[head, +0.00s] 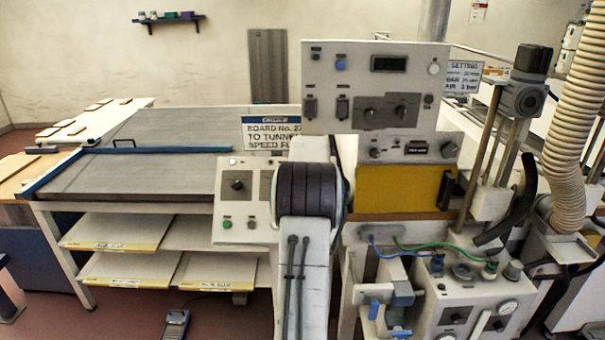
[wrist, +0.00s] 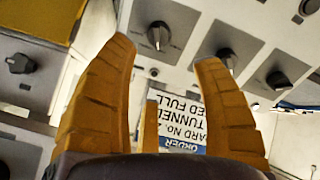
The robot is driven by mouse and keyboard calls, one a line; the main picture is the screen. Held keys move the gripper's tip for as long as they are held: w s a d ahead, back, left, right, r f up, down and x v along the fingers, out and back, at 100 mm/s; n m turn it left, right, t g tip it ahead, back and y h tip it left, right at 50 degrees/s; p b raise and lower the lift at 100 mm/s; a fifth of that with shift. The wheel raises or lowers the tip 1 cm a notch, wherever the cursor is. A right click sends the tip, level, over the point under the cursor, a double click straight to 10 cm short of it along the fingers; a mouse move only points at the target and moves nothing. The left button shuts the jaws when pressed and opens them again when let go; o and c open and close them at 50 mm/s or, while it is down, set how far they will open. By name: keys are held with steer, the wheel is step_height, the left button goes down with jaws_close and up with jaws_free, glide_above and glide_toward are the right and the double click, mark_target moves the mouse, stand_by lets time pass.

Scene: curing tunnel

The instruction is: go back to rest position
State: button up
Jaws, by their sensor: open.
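My gripper (wrist: 165,55) shows in the wrist view with its ochre, ridged fingers spread apart and nothing between them. Beyond the fingers is a light grey control panel with black knobs (wrist: 160,36) and a white printed sign (wrist: 188,118), which appears upside down. Whether the fingertips touch the panel I cannot tell. In the head view my arm rises in the lower middle to a dark round joint in front of the machine. My gripper itself is hidden there.
The upper control panel (head: 376,88) and a lower panel (head: 243,202) stand close around my arm. A yellow panel (head: 398,188) is right of it. A grey conveyor bed (head: 140,172) with shelves below lies left. A ribbed hose (head: 577,120) and column stand right.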

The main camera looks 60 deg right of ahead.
stand_by(0.4)
steer(key=s+a+f+m+g+y, duration=0.2)
steer(key=s+a+f+m+y, duration=0.15)
steer(key=a+f, duration=0.4)
steer(key=s+a+f+m+g+y, duration=0.25)
steer(key=s+a+f, duration=0.3)
steer(key=a, duration=0.35)
steer(key=s+a+r+n+t, duration=0.1)
steer(key=a+r+n, duration=0.2)
steer(key=a, duration=1)
steer(key=s+a+r+n+t+y, duration=0.1)
steer(key=a+r+n, duration=0.3)
steer(key=a, duration=1)
steer(key=s+a+r+n+t+y, duration=0.1)
steer(key=a+r, duration=0.4)
steer(key=a, duration=0.8)
steer(key=shift+s+a+n+t, duration=0.4)
steer(key=shift+s+n+t, duration=0.35)
steer(key=shift+s+n, duration=0.55)
steer(key=shift+w+d, duration=0.1)
